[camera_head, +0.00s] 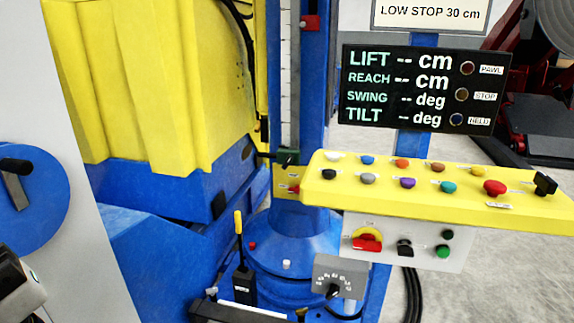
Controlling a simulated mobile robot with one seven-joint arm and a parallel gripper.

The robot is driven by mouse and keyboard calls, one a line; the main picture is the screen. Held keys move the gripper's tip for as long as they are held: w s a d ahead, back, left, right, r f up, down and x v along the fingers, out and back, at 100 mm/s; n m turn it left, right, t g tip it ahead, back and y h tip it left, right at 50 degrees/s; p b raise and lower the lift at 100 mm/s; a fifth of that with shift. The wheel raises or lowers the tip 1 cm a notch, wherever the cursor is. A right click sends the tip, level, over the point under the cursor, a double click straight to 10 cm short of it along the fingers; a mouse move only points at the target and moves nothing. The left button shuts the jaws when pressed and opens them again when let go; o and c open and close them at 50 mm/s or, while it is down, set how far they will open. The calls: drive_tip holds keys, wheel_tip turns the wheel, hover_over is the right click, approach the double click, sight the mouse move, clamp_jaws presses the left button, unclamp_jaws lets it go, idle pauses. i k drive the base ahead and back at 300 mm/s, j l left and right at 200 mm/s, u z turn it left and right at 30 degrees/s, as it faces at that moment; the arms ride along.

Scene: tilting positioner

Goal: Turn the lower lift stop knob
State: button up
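A vertical scale strip (288,85) runs up the blue column (314,110). A dark green stop block (289,157) sits low on the strip, with a small dark knob or rod end (264,155) sticking out to its left; it looks like the lower lift stop. A red stop block (311,22) sits higher on the column. Just below the green block is a yellow plate (284,180) with a small red pointer. A white and dark part at the lower left edge may be my arm; no gripper fingers show.
A yellow control panel (330,190) with several coloured buttons juts out right of the column, below a dark display (425,90) with blank readings. A sign (430,14) reads LOW STOP 30 cm. A yellow-tipped lever (239,222) and grey dial box (340,274) stand low in front.

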sight(289, 159)
drive_tip(key=i+l+u, duration=0.2)
drive_tip(key=u, duration=0.5)
drive_tip(key=i+l+u, duration=0.15)
drive_tip(key=l, duration=0.15)
drive_tip(key=i+l+u, duration=0.1)
drive_tip(key=l, duration=0.2)
drive_tip(key=i+l+u, duration=0.15)
drive_tip(key=l, duration=0.15)
drive_tip(key=i+l, duration=0.1)
drive_tip(key=l, duration=0.25)
drive_tip(key=i+l, duration=0.15)
drive_tip(key=l, duration=0.25)
drive_tip(key=i+l, duration=0.1)
drive_tip(key=l, duration=0.25)
drive_tip(key=u, duration=0.05)
